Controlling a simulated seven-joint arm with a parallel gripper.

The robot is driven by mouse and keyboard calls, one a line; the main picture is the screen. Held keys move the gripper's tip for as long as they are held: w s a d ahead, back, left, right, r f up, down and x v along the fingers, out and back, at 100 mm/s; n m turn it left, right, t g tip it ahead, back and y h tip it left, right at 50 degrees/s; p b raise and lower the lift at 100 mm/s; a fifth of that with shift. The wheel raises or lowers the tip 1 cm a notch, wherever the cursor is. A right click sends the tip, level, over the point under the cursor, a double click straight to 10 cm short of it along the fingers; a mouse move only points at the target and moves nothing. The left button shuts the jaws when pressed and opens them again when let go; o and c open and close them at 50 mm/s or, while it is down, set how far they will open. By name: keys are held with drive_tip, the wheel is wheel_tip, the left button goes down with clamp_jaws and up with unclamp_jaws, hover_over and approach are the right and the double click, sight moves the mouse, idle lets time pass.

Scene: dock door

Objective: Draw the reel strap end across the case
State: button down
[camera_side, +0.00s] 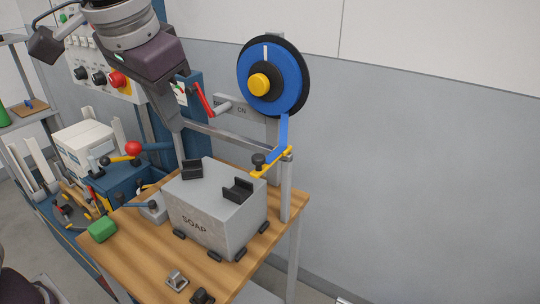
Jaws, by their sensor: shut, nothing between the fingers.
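The grey case (222,218), marked SOAP, sits on the wooden table. Two black brackets, one at the left (192,169) and one at the right (238,190), stand on its top. The blue reel (290,75) with a yellow hub (259,84) is mounted on a post behind the case. The blue strap (283,132) hangs from the reel to a yellow holder (272,166), where a black knob (259,160) marks its end. My gripper (177,127) is shut and empty, above and left of the case, apart from the strap.
A grey rail (225,139) runs behind the case. A red lever (204,99) is close to my gripper. A green block (102,230) and small metal parts (177,280) lie on the table (140,260). A red-knobbed lever (133,148) stands at the left.

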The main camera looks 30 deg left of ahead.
drive_tip(key=w+d+f+y, duration=0.1)
drive_tip(key=w+d, duration=0.3)
drive_tip(key=d, duration=0.4)
drive_tip(key=w+d+f+t+y, duration=0.1)
drive_tip(key=w+d, duration=0.3)
drive_tip(key=d, duration=0.4)
drive_tip(key=shift+d+f+y, duration=0.2)
drive_tip(key=shift+f+y, duration=0.1)
drive_tip(key=shift+y, duration=0.2)
drive_tip(key=w+a+f, duration=0.5)
drive_tip(key=a+f, duration=0.2)
drive_tip(key=f, duration=0.2)
drive_tip(key=shift+a, duration=0.4)
